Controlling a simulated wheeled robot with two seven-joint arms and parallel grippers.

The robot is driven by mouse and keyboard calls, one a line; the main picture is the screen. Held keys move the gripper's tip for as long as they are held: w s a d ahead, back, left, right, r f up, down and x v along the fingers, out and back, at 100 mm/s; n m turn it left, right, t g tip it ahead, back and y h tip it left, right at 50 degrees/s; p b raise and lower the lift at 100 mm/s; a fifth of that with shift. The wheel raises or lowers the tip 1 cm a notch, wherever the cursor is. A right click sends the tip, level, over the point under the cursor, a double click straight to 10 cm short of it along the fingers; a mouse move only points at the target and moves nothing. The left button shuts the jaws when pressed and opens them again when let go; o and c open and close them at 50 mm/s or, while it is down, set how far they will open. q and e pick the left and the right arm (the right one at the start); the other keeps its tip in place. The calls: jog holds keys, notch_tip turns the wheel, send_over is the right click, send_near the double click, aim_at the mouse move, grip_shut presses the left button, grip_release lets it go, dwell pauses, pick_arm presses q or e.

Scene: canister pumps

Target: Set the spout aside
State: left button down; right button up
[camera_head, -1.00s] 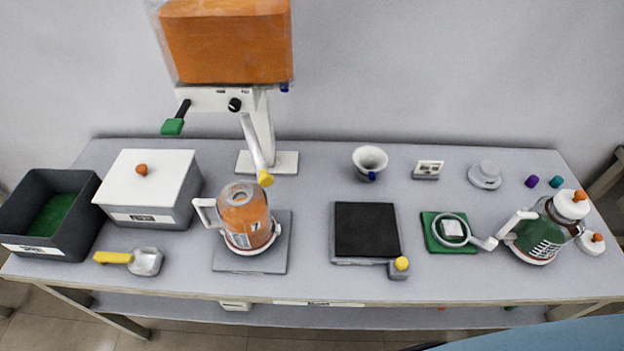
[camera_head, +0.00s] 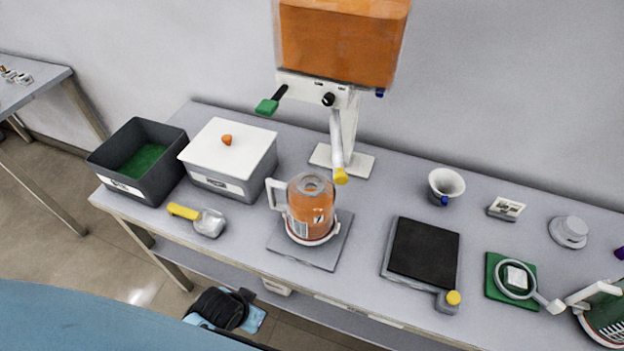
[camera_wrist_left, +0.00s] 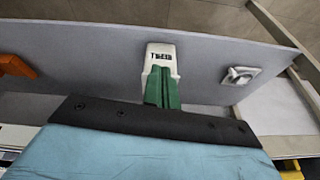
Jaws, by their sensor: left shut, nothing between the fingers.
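The white spout (camera_head: 337,136) hangs from the dispenser arm, and its yellow tip (camera_head: 341,176) points down over the table. It is apart from the orange-filled jug (camera_head: 311,207), which stands upright on a grey plate (camera_head: 278,239) in front of the dispenser stand. In the left wrist view my left gripper (camera_wrist_left: 162,84) is shut and empty, with green fingers close together in front of a white labelled piece. My left gripper's fingers cannot be made out in the head view.
A dark bin (camera_head: 150,190), a white-lidded box (camera_head: 240,187) and a yellow-handled scoop (camera_head: 207,221) are at the left. A black-topped scale (camera_head: 424,252), white funnel cup (camera_head: 446,184) and green mat (camera_head: 494,287) are at the right. The orange tank (camera_head: 343,42) hangs above.

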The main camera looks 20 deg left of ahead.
pick_arm(q)
jog(key=w+r+t, duration=0.2)
jog(key=w+r, duration=0.1)
jog(key=r, duration=1.1)
jog(key=w+a+r+t+h, duration=0.2)
jog(key=w+a+r+t, duration=0.1)
jog(key=w+r+t, duration=0.9)
notch_tip(320, 180, up, 3)
jog(key=s+d+m+g+h, duration=0.2)
jog(key=s+m+g+h, duration=0.1)
jog(key=m+g+h, duration=1.15)
jog(key=w+d+t, duration=0.1)
jog(key=d, duration=0.2)
jog(key=w+d+r+n+t+h+p, duration=0.1)
jog(key=w+d, duration=0.1)
jog(key=d, duration=0.2)
jog(key=w+d+r+n+t+h+p, duration=0.1)
jog(key=w+d+t, duration=0.1)
jog(key=d, duration=0.2)
jog(key=shift+d+r+n, duration=0.15)
jog(key=shift+d+n, duration=0.1)
